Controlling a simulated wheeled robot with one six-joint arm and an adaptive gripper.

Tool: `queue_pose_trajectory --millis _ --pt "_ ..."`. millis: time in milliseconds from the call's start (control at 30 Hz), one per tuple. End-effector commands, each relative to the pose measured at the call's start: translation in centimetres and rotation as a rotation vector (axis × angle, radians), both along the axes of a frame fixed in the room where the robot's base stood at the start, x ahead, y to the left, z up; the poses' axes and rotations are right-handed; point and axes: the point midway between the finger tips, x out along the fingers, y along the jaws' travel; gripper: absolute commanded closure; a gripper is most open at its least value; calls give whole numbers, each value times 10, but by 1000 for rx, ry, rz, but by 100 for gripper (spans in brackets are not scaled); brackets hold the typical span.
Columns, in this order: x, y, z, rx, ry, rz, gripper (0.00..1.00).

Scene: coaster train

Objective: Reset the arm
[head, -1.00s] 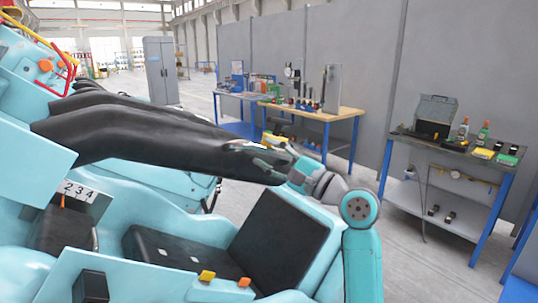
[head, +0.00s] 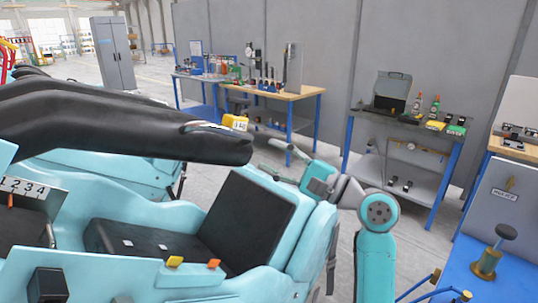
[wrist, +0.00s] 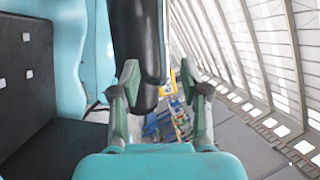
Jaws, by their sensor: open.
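My gripper (head: 268,157) is open and empty at the end of my teal arm, pointing left in the head view. Its fingers are just right of the rounded end of a black padded restraint bar (head: 120,125). In the wrist view my gripper (wrist: 165,82) has its two fingers spread apart. The black bar (wrist: 136,35) runs down from the top there, its end behind the gap near the left finger. I cannot tell whether they touch.
A teal coaster car with a black seat (head: 245,220) lies left of and below my arm. Workbenches stand behind: one with a wooden top (head: 300,93), one with a grey toolbox (head: 391,90). A blue surface (head: 500,285) is at lower right. Grey floor is open between.

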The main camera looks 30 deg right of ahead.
Motion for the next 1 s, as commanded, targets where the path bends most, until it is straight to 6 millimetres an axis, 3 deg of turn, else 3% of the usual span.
queue_pose_trajectory --millis 367,500,567,767,1000 --pt "0 0 0 0 0 0 55" --pt "1 1 -13 -2 3 -22 55" --pt "2 2 -27 -8 5 -48 55" --pt "-1 8 -99 -65 19 -189 55" --pt "-24 18 -189 -203 48 -360 55"
